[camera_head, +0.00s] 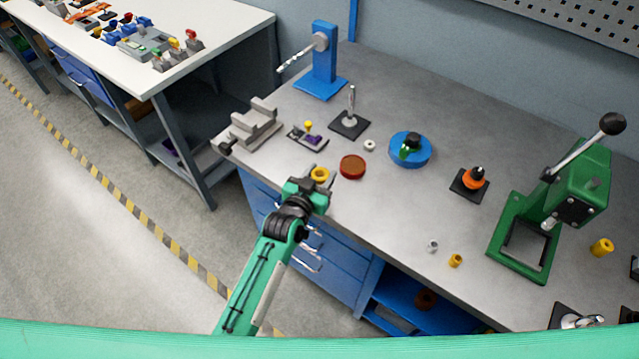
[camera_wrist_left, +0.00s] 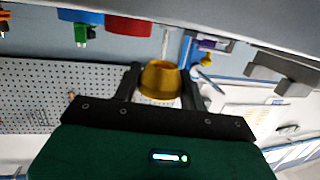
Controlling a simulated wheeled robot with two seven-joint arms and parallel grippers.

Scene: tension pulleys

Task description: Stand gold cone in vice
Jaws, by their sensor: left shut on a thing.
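My left gripper (camera_head: 318,181) is shut on the gold cone (camera_head: 320,174), just in front of the table's near edge in the head view. In the left wrist view the cone (camera_wrist_left: 160,80) sits between the two dark fingers of the left gripper (camera_wrist_left: 160,88). The grey vice (camera_head: 257,124) stands at the table's left corner, up and left of the gripper and apart from it. Part of the vice also shows at the upper right of the left wrist view (camera_wrist_left: 280,72). My right gripper is not in view.
A small purple-and-grey fixture (camera_head: 308,137) with a yellow knob sits between vice and gripper. A dark red disc (camera_head: 352,167) lies right of the gripper. A blue stand (camera_head: 323,68) with a drill bit is behind. A green press (camera_head: 560,205) stands at right.

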